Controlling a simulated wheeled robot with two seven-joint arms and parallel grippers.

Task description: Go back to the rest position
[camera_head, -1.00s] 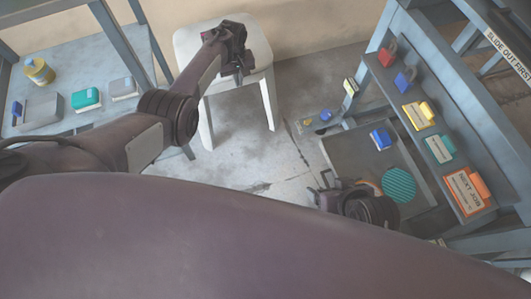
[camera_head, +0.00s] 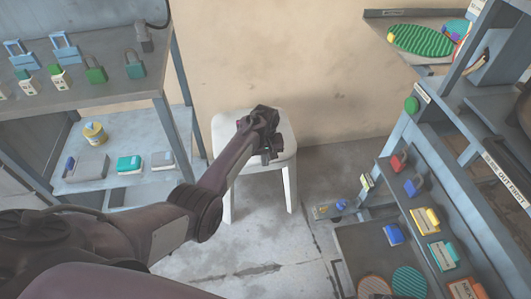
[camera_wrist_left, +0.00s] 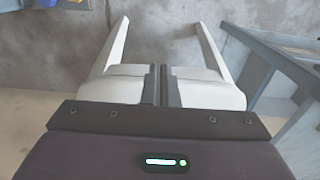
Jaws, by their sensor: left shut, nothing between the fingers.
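My left arm comes in from the lower left in the head view. Its gripper (camera_head: 270,150) is in front of a white stool (camera_head: 282,126) in the picture, with nothing held. In the left wrist view the two fingers (camera_wrist_left: 163,85) lie side by side, shut and empty, with the pale stool (camera_wrist_left: 120,85) behind them. My right gripper does not show in the head view now.
A grey shelf unit (camera_head: 105,105) at left carries several padlocks and, lower down, a yellow tin (camera_head: 95,134). At right a blue-grey rack (camera_head: 415,160) holds red and blue padlocks and coloured boxes. Bare floor (camera_head: 250,245) lies between them.

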